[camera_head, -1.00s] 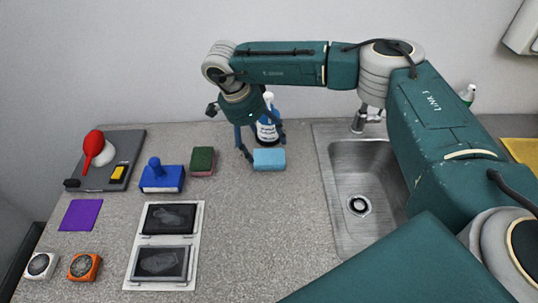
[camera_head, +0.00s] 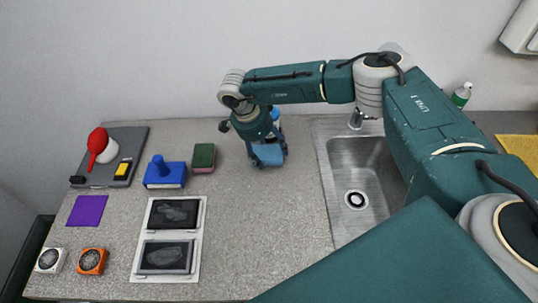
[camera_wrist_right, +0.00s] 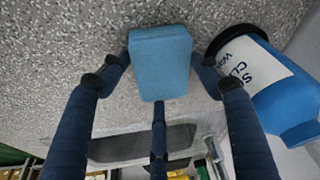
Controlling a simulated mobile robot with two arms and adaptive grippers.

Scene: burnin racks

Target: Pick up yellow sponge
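A light blue sponge (camera_head: 268,154) lies on the grey counter, and my right gripper (camera_head: 268,157) is over it with its fingers around it. In the right wrist view the blue sponge (camera_wrist_right: 161,62) is between the fingers of my right gripper (camera_wrist_right: 160,75). The fingertips are at or very near its sides; firm contact cannot be told. A flat yellow thing (camera_head: 518,148) lies at the right edge beyond the sink, partly out of frame; I cannot tell whether it is a sponge. A small yellow and black block (camera_head: 122,171) sits on the dark tray at left. My left gripper is not in view.
A blue and white bottle (camera_wrist_right: 285,85) stands close to the right gripper. The sink (camera_head: 345,215) is to its right.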

